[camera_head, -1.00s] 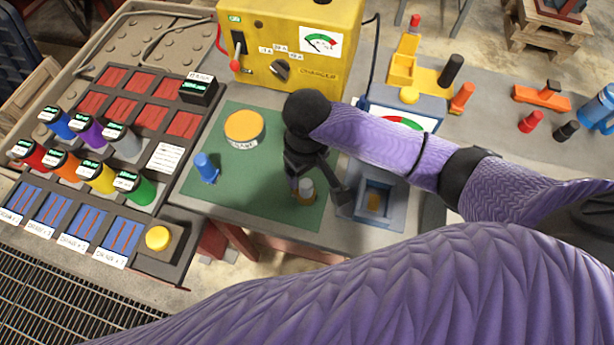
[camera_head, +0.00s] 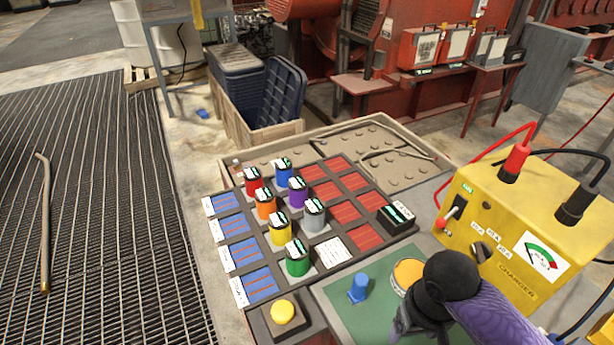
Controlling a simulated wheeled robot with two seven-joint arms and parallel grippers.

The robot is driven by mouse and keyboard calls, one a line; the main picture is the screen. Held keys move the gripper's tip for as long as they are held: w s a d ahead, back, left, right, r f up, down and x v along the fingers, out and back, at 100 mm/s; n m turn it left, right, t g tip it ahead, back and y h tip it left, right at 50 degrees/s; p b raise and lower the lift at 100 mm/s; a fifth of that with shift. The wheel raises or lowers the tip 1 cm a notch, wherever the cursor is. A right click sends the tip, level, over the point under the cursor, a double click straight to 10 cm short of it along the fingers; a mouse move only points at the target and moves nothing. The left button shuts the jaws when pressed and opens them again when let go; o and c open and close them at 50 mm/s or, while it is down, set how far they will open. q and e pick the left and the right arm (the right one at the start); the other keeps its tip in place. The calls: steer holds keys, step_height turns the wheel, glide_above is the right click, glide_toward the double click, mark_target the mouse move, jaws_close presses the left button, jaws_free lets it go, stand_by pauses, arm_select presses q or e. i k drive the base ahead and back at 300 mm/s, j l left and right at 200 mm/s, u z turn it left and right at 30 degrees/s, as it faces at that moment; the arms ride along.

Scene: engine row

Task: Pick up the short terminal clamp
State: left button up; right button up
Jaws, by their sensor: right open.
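I cannot tell for certain which thing is the short terminal clamp. A short blue piece (camera_head: 358,290) stands upright on the green mat (camera_head: 335,300). A red clamp-like piece (camera_head: 515,162) and a black one (camera_head: 577,204), both with cables, stand on top of the yellow charger (camera_head: 520,240). My right gripper (camera_head: 415,328) is over the green mat, to the right of the blue piece and apart from it. It is open; its fingertips are partly cut off by the bottom edge. My left gripper is not in view.
A tray (camera_head: 330,262) holds several coloured cylinders in rows. A yellow button (camera_head: 283,312) sits at its near corner. An orange-topped disc (camera_head: 408,274) is on the mat behind my right gripper. Wooden crate (camera_head: 235,130) and floor grating (camera_head: 90,200) lie left.

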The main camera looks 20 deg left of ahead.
mark_target(237, 166)
steer(key=u, duration=1.05)
